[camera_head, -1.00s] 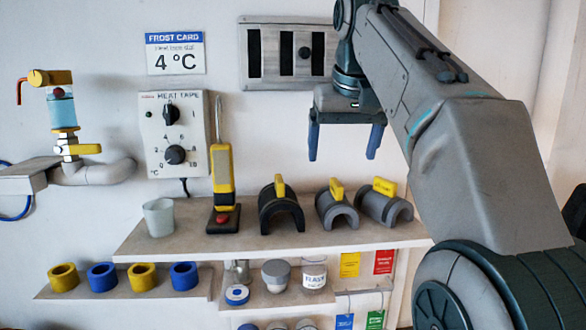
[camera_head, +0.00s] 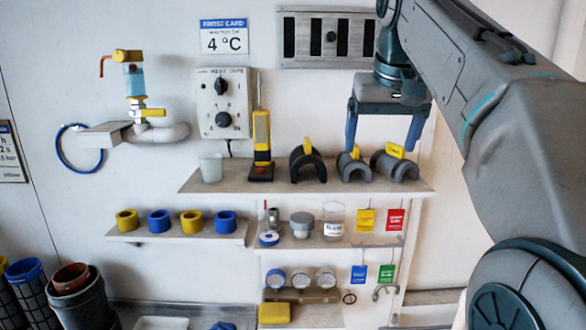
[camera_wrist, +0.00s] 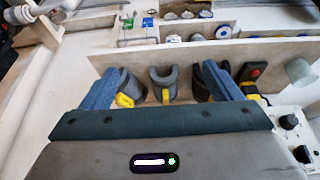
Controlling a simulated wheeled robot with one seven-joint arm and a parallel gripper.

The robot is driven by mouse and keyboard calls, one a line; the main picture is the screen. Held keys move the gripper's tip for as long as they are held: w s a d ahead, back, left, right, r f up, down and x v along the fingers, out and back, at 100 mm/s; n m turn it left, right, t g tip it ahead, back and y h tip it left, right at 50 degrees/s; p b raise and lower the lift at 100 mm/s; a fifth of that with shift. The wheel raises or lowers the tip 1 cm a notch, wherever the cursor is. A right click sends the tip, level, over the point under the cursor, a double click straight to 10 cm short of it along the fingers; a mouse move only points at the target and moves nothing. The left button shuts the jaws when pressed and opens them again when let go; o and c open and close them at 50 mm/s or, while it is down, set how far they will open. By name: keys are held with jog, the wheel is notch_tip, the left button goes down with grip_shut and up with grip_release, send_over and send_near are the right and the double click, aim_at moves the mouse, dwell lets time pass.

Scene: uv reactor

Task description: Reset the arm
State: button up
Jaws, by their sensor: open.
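My gripper (camera_head: 384,132) is open and empty. In the head view its two blue fingers point down, spread apart, in front of the wall above the right part of the upper shelf (camera_head: 230,182). The fingers appear near the grey half-round pipe covers, and the gap to them is hard to judge. In the wrist view the fingers of my gripper (camera_wrist: 158,88) frame several of these covers, including the middle one (camera_wrist: 165,82). My arm comes in from the right side of the head view.
On the upper shelf stand a white cup (camera_head: 211,168), a yellow-and-black tool (camera_head: 262,145) and the dark pipe cover (camera_head: 307,165). A heat tape control box (camera_head: 222,103) and a slotted panel (camera_head: 330,37) are on the wall. Blue and yellow rings line a lower shelf (camera_head: 150,237).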

jog(key=s+f+b, duration=0.2)
jog(key=s+f, duration=0.4)
jog(key=f, duration=0.6)
jog(key=s+f+b, duration=0.2)
jog(key=s+f, duration=0.4)
jog(key=f, duration=0.7)
jog(key=s+f+b, duration=0.1)
jog(key=s+f, duration=0.5)
jog(key=f, duration=0.6)
jog(key=shift+f+g+b, duration=0.2)
jog(key=shift+g+b, duration=0.1)
jog(key=shift+b, duration=0.1)
